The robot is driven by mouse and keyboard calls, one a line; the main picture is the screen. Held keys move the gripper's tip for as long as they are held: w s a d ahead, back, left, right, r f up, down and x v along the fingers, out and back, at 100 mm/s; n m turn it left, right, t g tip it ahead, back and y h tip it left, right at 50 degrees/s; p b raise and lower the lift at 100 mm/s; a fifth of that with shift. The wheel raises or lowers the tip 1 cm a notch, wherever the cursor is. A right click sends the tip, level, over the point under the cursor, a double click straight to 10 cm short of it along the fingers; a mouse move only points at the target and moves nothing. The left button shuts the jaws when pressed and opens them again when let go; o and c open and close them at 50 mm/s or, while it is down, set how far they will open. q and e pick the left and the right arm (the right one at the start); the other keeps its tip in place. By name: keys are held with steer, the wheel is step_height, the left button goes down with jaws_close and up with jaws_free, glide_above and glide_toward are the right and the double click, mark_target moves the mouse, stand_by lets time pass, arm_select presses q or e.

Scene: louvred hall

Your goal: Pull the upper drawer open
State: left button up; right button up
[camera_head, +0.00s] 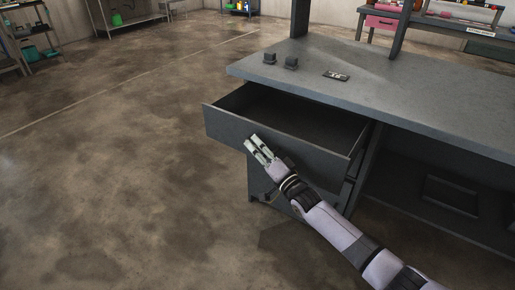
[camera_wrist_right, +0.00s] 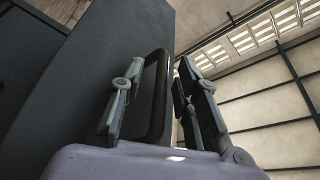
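The upper drawer (camera_head: 222,126) of the grey workbench stands pulled out, its empty inside showing. My right gripper (camera_head: 254,143) is at the outer face of the drawer front in the head view. In the right wrist view, the dark handle bar (camera_wrist_right: 160,95) runs between the two fingers of my right gripper (camera_wrist_right: 160,75). The fingers stand apart on either side of the bar, with gaps visible, so the gripper looks open around it. The head view mostly hides the handle behind the gripper. My left gripper is not in view.
The workbench top (camera_head: 420,112) carries two small dark blocks (camera_head: 281,60) and a dark label plate (camera_head: 336,75). Lower cabinet parts sit under the drawer, and an open bay (camera_head: 430,170) lies to the right. The concrete floor (camera_head: 110,180) left of the bench is clear.

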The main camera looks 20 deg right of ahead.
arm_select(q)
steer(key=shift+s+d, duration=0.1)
arm_select(e)
steer(key=shift+s, duration=0.15)
steer(key=v, duration=1.1)
steer(key=shift+s, duration=0.35)
steer(key=shift+d+f, duration=0.1)
